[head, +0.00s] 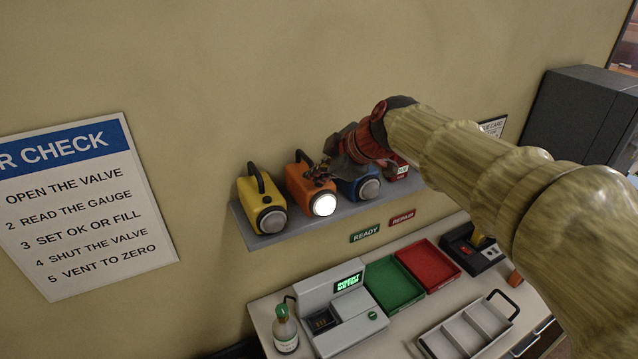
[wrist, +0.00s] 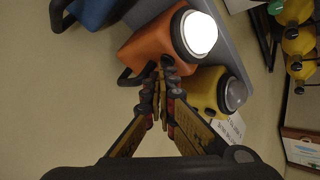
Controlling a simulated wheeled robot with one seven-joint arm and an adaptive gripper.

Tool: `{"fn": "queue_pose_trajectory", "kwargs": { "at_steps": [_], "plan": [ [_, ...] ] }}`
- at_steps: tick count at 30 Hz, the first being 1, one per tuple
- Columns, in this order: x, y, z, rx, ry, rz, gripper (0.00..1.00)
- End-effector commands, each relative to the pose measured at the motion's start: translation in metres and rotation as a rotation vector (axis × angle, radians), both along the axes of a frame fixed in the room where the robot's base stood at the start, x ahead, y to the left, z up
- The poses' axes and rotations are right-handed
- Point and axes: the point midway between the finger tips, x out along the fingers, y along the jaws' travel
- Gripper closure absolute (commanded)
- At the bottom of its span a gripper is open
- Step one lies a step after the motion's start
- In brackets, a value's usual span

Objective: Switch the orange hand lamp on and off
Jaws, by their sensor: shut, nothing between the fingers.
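The orange hand lamp (head: 302,186) stands on the wall shelf between a yellow and a blue lamp. Its lens glows bright white, so it is lit. In the wrist view the orange lamp (wrist: 158,50) shows with its lit lens at the right and its dark handle at the left. My gripper (head: 322,172) is at the top of the orange lamp, beside the handle. In the wrist view my gripper (wrist: 163,70) is shut and empty, its tips at the lamp's edge. I cannot tell whether they touch it. The lamp's switch is hidden.
The yellow lamp (head: 264,207) and blue lamp (head: 358,185) stand close on either side, both unlit, on the grey shelf (head: 243,232). A red device (head: 398,168) is at the shelf's right. Below are a green tray (head: 391,284), red tray (head: 428,266) and bottle (head: 285,333).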

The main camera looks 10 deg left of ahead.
Motion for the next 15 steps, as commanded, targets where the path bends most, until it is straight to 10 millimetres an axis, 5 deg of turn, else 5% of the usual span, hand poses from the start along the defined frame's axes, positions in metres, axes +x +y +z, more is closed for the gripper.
{"fn": "queue_pose_trajectory", "kwargs": {
  "at_steps": [15],
  "plan": [
    [0.001, 0.0, 0.013, 0.0, -0.001, 0.0, 1.0]
  ]
}}
